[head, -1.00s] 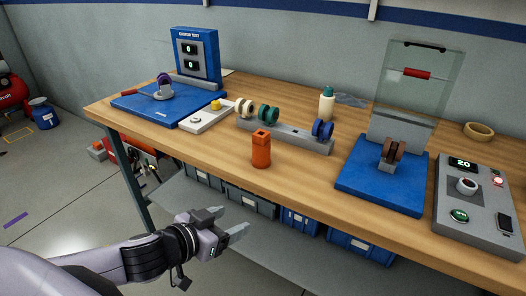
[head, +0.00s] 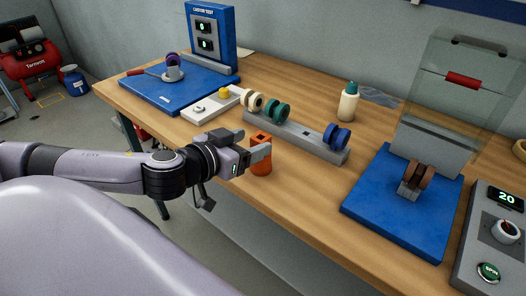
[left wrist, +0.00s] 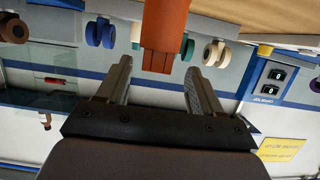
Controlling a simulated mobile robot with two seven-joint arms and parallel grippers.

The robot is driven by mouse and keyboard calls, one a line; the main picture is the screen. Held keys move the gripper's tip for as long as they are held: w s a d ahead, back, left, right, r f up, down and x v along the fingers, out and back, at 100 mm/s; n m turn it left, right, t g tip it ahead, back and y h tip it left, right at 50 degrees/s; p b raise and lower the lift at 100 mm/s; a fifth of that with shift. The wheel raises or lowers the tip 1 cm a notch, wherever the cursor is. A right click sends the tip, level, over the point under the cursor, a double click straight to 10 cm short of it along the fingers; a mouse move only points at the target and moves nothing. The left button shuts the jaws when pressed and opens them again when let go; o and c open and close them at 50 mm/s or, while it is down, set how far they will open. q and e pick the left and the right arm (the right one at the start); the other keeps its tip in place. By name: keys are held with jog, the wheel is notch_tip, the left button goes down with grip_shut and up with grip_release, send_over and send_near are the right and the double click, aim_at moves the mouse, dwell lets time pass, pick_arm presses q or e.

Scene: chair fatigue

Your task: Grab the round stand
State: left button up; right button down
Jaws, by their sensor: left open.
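The orange upright piece (head: 261,164), which I take for the round stand, stands on the wooden workbench near its front edge. It has a rounded body and a square socket in its top. My left gripper (head: 254,147) is open beside it at the left, and its fingers partly hide the piece in the head view. In the left wrist view the orange piece (left wrist: 165,35) appears upside down, beyond and roughly between the two open fingertips (left wrist: 158,78). I see no grip on it. My right gripper is not in view.
Behind the piece is a grey rack (head: 300,138) with cream, green and blue wheels. A blue wheel fixture (head: 390,215) is at the right, and a blue test stand (head: 212,45) at the back left. Bare bench lies in front.

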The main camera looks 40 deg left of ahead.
aim_at(263, 137)
pick_arm(q)
jog(key=shift+w+d+p, duration=0.15)
jog(key=shift+w+p, duration=0.2)
jog(key=shift+w, duration=0.55)
jog(key=p+x, duration=0.1)
jog(key=x, duration=0.2)
jog(key=shift+d, duration=0.1)
jog(key=shift+w+f, duration=0.2)
jog(key=shift+w, duration=0.25)
grip_shut()
